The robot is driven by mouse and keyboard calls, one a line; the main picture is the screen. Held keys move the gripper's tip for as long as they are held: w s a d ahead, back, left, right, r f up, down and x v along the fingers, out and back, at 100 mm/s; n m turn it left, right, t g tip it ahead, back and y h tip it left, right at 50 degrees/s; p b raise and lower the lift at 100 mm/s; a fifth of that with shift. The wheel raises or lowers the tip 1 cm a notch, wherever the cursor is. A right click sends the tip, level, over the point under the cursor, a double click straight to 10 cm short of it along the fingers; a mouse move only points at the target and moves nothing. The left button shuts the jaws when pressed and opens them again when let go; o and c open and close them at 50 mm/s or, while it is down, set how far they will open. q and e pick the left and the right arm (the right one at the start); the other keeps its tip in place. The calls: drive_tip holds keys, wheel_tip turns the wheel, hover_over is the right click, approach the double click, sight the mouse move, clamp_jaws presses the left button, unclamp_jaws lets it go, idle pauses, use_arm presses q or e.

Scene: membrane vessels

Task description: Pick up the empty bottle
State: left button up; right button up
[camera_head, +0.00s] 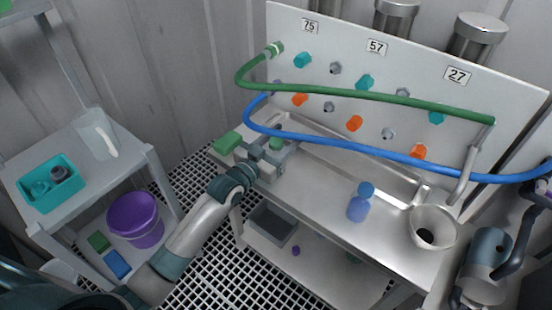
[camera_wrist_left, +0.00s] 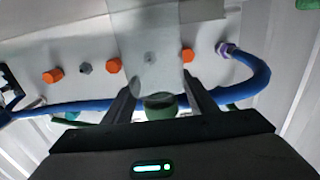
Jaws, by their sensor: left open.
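A clear, pale bottle with a green cap shows in the wrist view (camera_wrist_left: 150,50), running from the top edge down between the fingers; it looks empty. In the head view I make out its green cap (camera_head: 277,143) at the left end of the steel bench; its body is hard to see. My left gripper (camera_head: 272,160) is open there, with one finger on each side of the bottle in the wrist view (camera_wrist_left: 160,92). I cannot tell whether the fingers touch it.
A blue bottle (camera_head: 357,208) and a white funnel (camera_head: 433,228) stand on the bench (camera_head: 320,205). Behind is a panel (camera_head: 330,45) with coloured knobs, a green hose (camera_head: 350,95) and a blue hose (camera_head: 340,147).

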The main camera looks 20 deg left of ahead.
use_arm(q)
clamp_jaws()
drive_tip(key=s+d+r, duration=0.4)
drive_tip(key=d+r, duration=0.6)
drive_tip(key=r, duration=0.1)
drive_tip(key=shift+d+b, duration=0.4)
drive_tip(key=shift+s, duration=0.1)
idle(0.4)
